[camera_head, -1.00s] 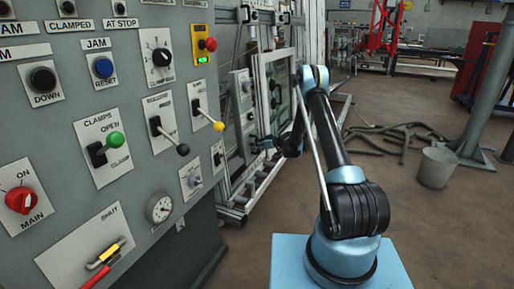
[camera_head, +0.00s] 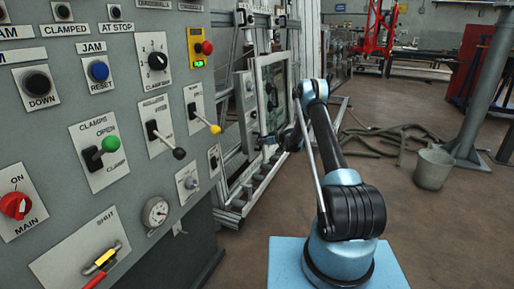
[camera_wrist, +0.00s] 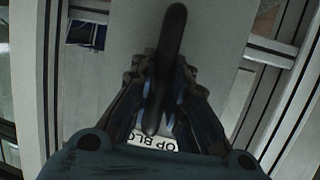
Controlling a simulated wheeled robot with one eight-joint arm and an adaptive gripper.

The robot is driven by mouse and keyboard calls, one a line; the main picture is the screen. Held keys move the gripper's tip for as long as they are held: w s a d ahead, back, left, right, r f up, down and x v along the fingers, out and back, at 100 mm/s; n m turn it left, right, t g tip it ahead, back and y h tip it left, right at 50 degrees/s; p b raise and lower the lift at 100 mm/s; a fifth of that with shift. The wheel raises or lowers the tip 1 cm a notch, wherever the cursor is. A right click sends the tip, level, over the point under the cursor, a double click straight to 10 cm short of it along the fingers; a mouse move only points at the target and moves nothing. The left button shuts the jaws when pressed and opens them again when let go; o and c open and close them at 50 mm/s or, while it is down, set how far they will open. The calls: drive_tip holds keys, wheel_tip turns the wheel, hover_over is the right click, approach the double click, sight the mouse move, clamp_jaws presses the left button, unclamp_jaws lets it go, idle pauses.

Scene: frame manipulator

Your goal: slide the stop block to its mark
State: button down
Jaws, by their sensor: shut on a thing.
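The stop block (camera_wrist: 215,35) shows in the wrist view as a pale grey plate with a dark upright handle (camera_wrist: 173,35). In the head view my gripper (camera_head: 268,142) is small and dark, low beside the frame machine. The block's outline cannot be told there, and I cannot make out its mark.
The grey control panel (camera_head: 120,130) with levers and knobs fills the left. Metal rails (camera_wrist: 285,70) run along the plate's right side. The frame machine (camera_head: 262,175) stands behind my gripper. A bucket (camera_head: 433,167) and loose hoses (camera_head: 400,138) lie on the floor at right.

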drive_tip(key=shift+w+d, duration=0.15)
drive_tip(key=shift+w, duration=0.2)
drive_tip(key=c, duration=1.5)
unclamp_jaws()
drive_tip(key=shift+c, duration=0.2)
drive_tip(key=shift+s, duration=0.1)
drive_tip(key=v, duration=1.1)
drive_tip(key=shift+d, duration=0.4)
drive_tip(key=shift+s+r, duration=0.1)
drive_tip(key=shift+r, duration=0.05)
